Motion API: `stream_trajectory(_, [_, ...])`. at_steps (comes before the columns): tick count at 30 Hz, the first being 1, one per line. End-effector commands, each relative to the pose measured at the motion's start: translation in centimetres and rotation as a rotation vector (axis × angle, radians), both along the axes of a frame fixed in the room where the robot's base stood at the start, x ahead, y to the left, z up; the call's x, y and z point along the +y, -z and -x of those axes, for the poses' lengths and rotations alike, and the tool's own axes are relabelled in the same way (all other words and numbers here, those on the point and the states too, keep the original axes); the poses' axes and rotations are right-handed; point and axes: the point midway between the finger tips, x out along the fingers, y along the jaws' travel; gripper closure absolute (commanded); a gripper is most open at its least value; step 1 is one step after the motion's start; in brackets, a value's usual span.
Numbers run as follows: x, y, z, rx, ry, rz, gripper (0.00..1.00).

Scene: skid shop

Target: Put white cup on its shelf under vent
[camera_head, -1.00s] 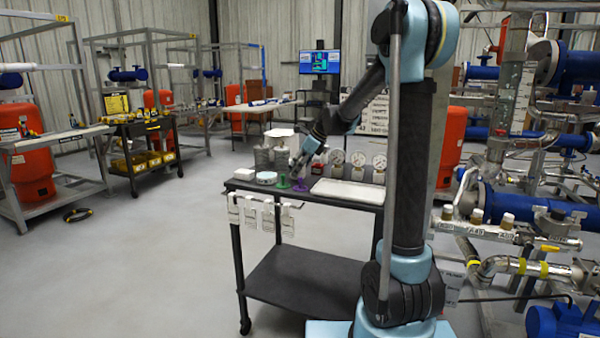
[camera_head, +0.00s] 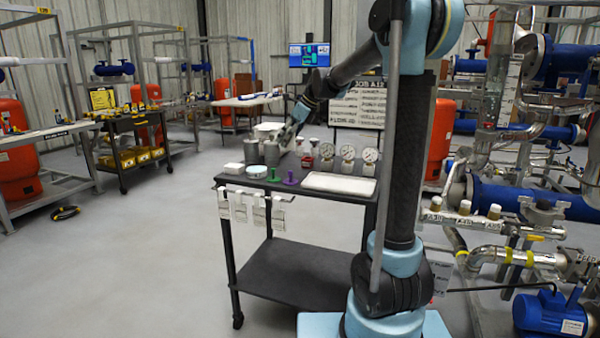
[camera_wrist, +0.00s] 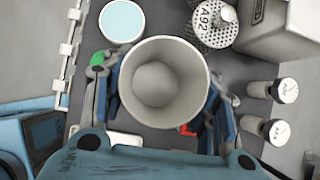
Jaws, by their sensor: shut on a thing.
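The white cup (camera_wrist: 165,55) fills the middle of the wrist view, seen from above with its open mouth toward the camera; it looks empty. My gripper (camera_wrist: 168,98) has its blue fingers on both sides of the cup and is shut on it. In the head view my gripper (camera_head: 288,138) is over the back of the dark cart (camera_head: 224,183), beside grey metal pots (camera_head: 252,152). The cup is too small and hidden to make out there. I cannot identify a shelf under a vent in either view.
On the cart top are a pale blue-topped round dish (camera_head: 257,171), a green piece (camera_head: 274,175), a purple piece (camera_head: 290,179), a white tray (camera_head: 340,184) and several gauges (camera_head: 348,153). Open floor lies left.

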Motion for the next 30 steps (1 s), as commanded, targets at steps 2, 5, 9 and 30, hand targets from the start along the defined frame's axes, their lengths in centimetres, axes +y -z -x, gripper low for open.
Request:
stream_trajectory(2, [0.0, -0.1, -0.4, 0.000, 0.001, 0.001, 0.67])
stream_trajectory(5, [0.0, -0.1, -1.1, -0.002, 0.003, 0.003, 0.67])
stream_trajectory(9, [0.1, 1.2, -1.1, -0.002, 0.003, 0.003, 0.67])
stream_trajectory(30, [0.0, 9.2, -1.1, -0.002, 0.003, 0.003, 0.67])
